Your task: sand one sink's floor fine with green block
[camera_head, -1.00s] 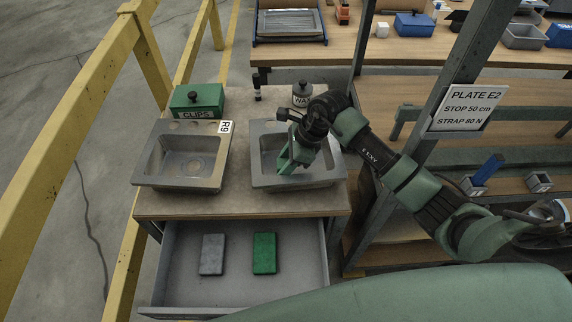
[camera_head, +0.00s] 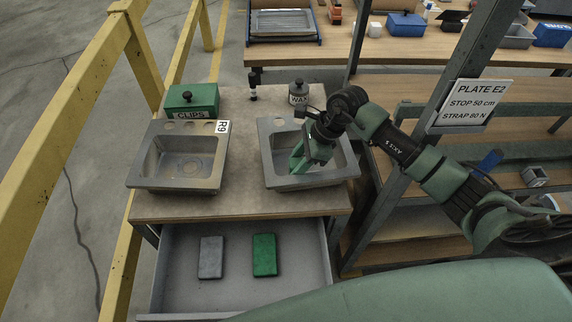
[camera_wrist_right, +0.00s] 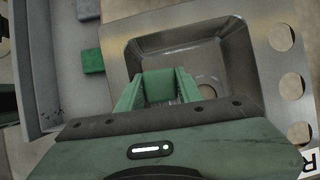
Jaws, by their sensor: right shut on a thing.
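My right gripper (camera_head: 299,162) reaches down into the right sink (camera_head: 271,178), a metal basin on the bench. It is shut on a green block (camera_wrist_right: 158,85), seen between its fingers in the right wrist view. That view also shows the round drain in the sink floor. I cannot tell whether the block touches the floor. The left sink (camera_head: 137,172), labelled R9, stands apart and empty. Another green block (camera_head: 264,255) lies beside a grey block (camera_head: 211,257) in the open drawer (camera_head: 300,288). My left gripper is out of view.
A green clips box (camera_head: 193,100) and a wax tin (camera_head: 298,93) stand behind the sinks. A grey post (camera_head: 385,160) with a plate sign (camera_head: 472,104) rises at the right. A yellow rail (camera_head: 70,100) runs along the left.

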